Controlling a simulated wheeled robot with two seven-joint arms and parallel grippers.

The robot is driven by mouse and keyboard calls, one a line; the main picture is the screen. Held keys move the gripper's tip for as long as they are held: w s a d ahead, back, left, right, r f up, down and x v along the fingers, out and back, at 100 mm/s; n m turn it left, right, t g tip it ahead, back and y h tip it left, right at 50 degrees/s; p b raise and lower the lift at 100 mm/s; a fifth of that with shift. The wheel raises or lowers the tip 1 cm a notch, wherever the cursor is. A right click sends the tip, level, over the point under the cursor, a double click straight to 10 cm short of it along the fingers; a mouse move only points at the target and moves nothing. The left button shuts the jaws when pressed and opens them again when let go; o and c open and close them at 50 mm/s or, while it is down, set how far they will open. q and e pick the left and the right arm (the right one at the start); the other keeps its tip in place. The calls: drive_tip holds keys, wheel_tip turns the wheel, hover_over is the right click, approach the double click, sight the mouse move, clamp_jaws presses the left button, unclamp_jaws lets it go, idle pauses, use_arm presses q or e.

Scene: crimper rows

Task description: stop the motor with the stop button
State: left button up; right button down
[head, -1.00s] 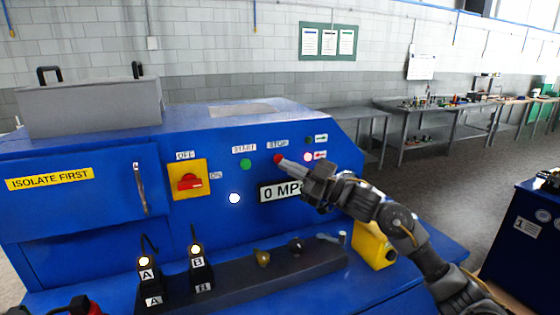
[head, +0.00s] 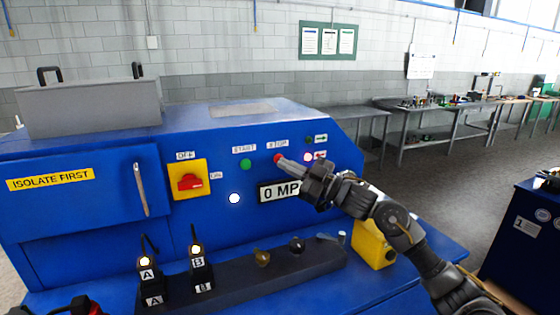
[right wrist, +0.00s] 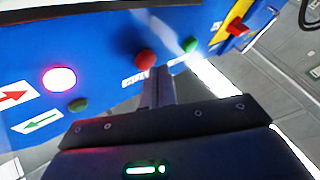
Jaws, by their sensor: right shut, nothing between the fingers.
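The red stop button (head: 278,158) sits on the blue machine's front panel, under a STOP label and right of the green start button (head: 246,164). My right gripper (head: 284,161) is shut and empty, its tips at the lower right edge of the red button in the head view. In the right wrist view the red button (right wrist: 145,60) shows just beyond the shut fingers (right wrist: 161,76). I cannot tell whether they touch it.
A red rotary switch on a yellow plate (head: 188,179) is left of the buttons. A pressure display (head: 278,192) reading 0 MPa is below, partly covered by my gripper. A lit pink-white lamp (right wrist: 59,79) and a dark green one (right wrist: 78,105) are beside the fingers.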

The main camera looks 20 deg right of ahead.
drive_tip(key=shift+w, duration=0.5)
idle(0.3)
drive_tip(key=shift+s, duration=0.9)
drive_tip(key=shift+p, duration=0.3)
drive_tip(key=shift+s+a+p, duration=0.2)
drive_tip(key=shift+s+p, duration=0.15)
drive_tip(key=shift+s, duration=2.15)
